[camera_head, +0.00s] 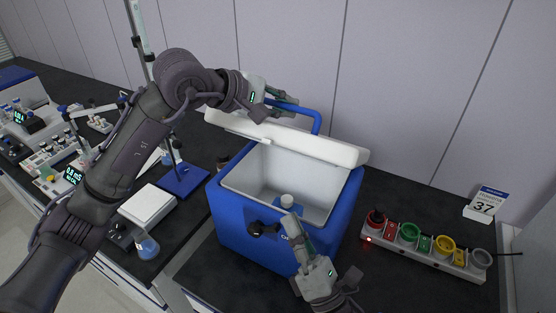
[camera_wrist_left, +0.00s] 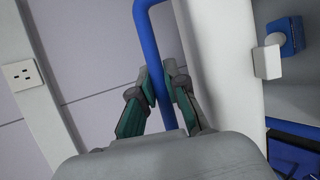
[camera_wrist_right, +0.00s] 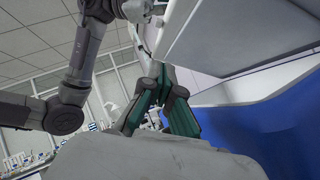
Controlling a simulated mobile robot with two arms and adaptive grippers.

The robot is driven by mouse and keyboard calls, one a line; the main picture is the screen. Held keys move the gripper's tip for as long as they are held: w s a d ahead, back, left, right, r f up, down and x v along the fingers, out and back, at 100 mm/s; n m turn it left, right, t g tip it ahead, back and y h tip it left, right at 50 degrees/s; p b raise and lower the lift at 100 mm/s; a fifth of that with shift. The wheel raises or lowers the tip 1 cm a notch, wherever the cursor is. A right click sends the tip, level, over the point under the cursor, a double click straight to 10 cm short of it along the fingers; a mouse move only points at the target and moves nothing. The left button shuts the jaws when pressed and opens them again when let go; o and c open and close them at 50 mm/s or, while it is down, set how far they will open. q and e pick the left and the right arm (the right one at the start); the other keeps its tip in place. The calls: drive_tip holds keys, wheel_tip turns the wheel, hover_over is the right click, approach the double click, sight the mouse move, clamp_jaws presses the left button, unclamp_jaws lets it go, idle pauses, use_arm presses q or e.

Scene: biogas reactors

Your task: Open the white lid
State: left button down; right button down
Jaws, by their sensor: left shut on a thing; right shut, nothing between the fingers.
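The white lid (camera_head: 290,137) of the blue cooler box (camera_head: 260,236) stands raised at the back of the box, and the white interior is exposed. My left gripper (camera_head: 292,103) is shut on the blue handle (camera_head: 316,120) behind the lid. In the left wrist view its fingers (camera_wrist_left: 168,100) close around the handle bar (camera_wrist_left: 158,70), next to the lid (camera_wrist_left: 226,70). My right gripper (camera_head: 293,222) is shut and empty, in front of the box near its front rim. It also shows in the right wrist view (camera_wrist_right: 158,75).
A white device (camera_head: 148,205), a blue-based stand (camera_head: 182,179) and a flask (camera_head: 146,246) are to the left.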

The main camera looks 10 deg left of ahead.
drive_tip(key=x, duration=0.8)
drive_tip(key=shift+w+a+r, duration=0.25)
drive_tip(key=w+r, duration=0.2)
drive_tip(key=r, duration=0.1)
drive_tip(key=shift+w+d+r, duration=0.2)
drive_tip(key=shift+d, duration=0.2)
